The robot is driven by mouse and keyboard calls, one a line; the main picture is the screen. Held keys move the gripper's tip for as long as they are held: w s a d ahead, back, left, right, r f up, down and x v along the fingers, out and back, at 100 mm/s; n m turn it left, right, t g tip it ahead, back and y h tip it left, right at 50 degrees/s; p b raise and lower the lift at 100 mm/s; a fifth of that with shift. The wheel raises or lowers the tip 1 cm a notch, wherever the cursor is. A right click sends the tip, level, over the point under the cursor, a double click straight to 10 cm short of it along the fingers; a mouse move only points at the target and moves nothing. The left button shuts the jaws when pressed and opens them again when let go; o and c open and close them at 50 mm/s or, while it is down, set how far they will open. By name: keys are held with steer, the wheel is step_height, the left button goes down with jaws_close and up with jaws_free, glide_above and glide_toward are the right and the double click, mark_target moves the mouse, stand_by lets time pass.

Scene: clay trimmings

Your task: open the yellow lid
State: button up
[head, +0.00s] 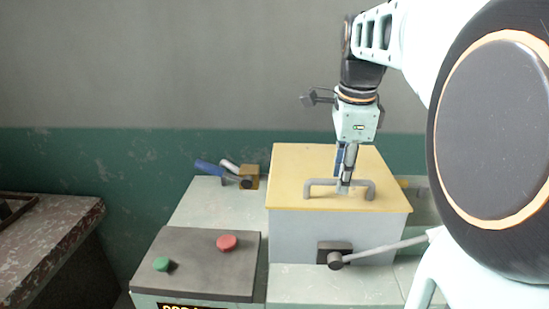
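The yellow lid (300,163) lies flat and closed on top of a grey box (295,230). A grey bar handle (318,183) stands on the lid near its front edge. My gripper (345,186) points down at the middle of this handle, and its fingers overlap the bar in the head view. The fingers look close together, but I cannot tell whether they grip the bar or stand around it. They hide the middle of the handle.
A lever with a dark pivot (336,260) sticks out from the box front. A dark panel (195,262) with a green button (161,264) and a red button (227,242) stands at left front. A blue-handled item (210,168) lies behind. A worn table (55,235) is far left.

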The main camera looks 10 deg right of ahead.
jaws_close()
steer(key=shift+r, duration=0.1)
